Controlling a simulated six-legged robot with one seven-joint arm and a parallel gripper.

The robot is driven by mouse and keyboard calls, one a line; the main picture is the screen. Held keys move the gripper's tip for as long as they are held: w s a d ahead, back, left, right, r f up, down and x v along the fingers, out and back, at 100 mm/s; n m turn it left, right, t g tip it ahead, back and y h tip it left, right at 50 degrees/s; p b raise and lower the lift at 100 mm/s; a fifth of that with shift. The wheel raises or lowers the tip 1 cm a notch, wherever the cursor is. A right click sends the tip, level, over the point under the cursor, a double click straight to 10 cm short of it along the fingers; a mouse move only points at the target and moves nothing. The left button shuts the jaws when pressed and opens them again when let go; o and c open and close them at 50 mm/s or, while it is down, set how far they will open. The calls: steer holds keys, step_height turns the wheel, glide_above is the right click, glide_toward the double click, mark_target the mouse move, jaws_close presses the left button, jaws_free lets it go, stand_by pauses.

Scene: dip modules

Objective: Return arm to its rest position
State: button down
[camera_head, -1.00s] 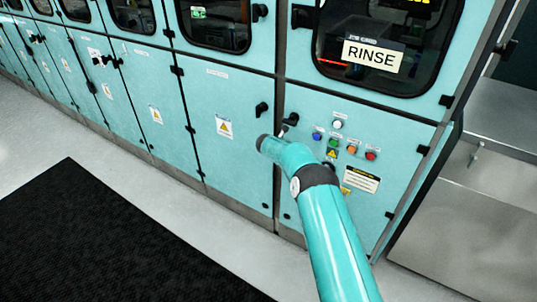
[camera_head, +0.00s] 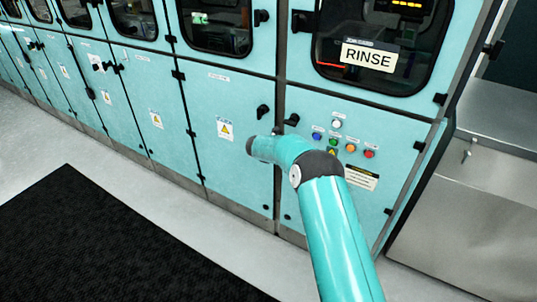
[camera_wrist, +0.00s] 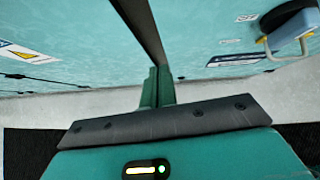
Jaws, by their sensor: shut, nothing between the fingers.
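My teal arm (camera_head: 335,235) rises from the bottom of the head view and bends at a dark joint. Its far section points left, in front of the teal machine front (camera_head: 235,170). In the wrist view my gripper (camera_wrist: 157,86) shows as two green fingers close together, shut and empty. The fingers point toward the teal panels and the gap between them. I cannot make out the gripper in the head view.
A button panel with a white button (camera_head: 336,124) and several coloured ones lies just right of the arm's bend, under the RINSE sign (camera_head: 368,57). Black handles (camera_head: 291,120) stick out nearby. A black mat (camera_head: 100,240) and clear grey floor lie left.

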steer(key=v, duration=0.3)
steer(key=shift+s+a+r, duration=0.15)
steer(key=shift+a+r, duration=0.05)
steer(key=shift+a, duration=0.15)
